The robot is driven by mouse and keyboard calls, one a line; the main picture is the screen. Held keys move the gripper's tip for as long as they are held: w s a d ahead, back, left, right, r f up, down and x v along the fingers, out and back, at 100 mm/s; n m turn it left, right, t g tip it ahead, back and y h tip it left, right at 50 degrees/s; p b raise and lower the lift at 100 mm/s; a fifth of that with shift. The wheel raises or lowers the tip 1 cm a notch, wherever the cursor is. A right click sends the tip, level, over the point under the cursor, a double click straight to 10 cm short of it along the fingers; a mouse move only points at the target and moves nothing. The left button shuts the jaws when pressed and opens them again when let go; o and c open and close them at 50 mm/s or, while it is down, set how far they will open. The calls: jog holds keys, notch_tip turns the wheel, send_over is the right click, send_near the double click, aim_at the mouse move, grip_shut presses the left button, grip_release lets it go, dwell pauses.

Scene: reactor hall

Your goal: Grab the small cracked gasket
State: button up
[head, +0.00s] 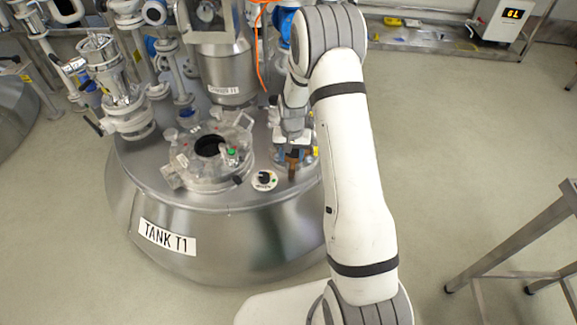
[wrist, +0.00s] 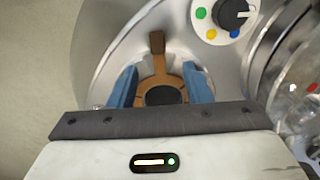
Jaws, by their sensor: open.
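In the wrist view, a brown ring-shaped piece (wrist: 160,77) with a dark round middle and an upright tab lies on the metal tank top. It may be the gasket; I see no crack at this size. My gripper (wrist: 160,88) is open, with one blue finger on each side of the ring. I cannot tell whether the fingers touch it. The ring's near part is hidden by my gripper body. In the head view, my gripper (head: 293,146) is low over the right part of the tank top, with a brown bit (head: 293,165) at its tip.
Tank T1 (head: 165,258) has a hatch with a dark opening (head: 208,146) left of my gripper. A dial (head: 264,180) with coloured dots is close by; it shows in the wrist view (wrist: 233,14). Pipes and valves (head: 110,85) crowd the left. A metal frame (head: 520,240) stands at right.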

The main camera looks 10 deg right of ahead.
aim_at(291, 170)
jog(key=f, duration=0.2)
jog(key=f+b, duration=0.1)
jog(key=f, duration=0.3)
jog(key=shift+s+a+b, duration=0.1)
jog(key=shift+s+b, duration=0.2)
jog(key=shift+b, duration=0.1)
jog(key=shift+r, duration=0.15)
jog(key=shift+c, duration=0.6)
grip_shut()
